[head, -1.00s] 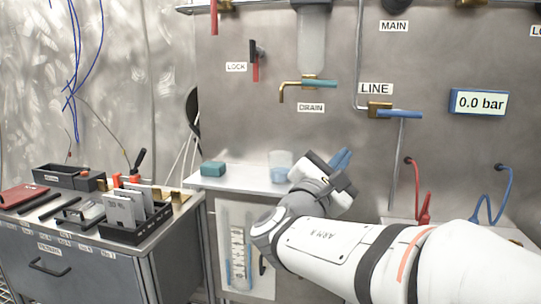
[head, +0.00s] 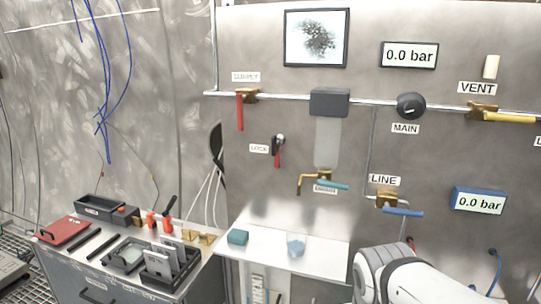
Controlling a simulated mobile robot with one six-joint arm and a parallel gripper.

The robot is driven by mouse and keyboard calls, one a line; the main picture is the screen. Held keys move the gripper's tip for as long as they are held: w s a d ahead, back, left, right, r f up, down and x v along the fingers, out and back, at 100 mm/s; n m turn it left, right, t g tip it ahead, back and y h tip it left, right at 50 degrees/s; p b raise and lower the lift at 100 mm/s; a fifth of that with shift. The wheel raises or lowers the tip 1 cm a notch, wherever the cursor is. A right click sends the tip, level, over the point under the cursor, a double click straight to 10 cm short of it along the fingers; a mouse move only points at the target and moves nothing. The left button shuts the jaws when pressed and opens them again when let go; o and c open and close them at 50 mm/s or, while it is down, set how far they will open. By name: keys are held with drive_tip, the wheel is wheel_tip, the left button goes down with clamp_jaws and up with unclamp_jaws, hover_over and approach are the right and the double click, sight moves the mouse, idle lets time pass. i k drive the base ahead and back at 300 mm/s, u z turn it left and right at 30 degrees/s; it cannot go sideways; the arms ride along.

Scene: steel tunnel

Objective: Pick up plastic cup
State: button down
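The plastic cup (head: 297,245) is a small translucent cup, bluish in its lower part. It stands upright on the pale shelf (head: 262,262) below the drain tap. Part of my white arm shows at the lower right, to the right of the cup. My gripper is outside the picture, so I cannot see its fingers or whether it holds anything.
The brass drain tap (head: 313,181) juts out above. At left, a cabinet top holds a black tray (head: 100,207), a red case (head: 62,230) and a card rack (head: 170,264). The shelf between block and cup is clear.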

sight(296, 238)
drive_tip(key=z, duration=2)
drive_tip(key=k, duration=1)
drive_tip(key=u, duration=1.9)
drive_tip(key=i, duration=1)
drive_tip(key=z, duration=0.05)
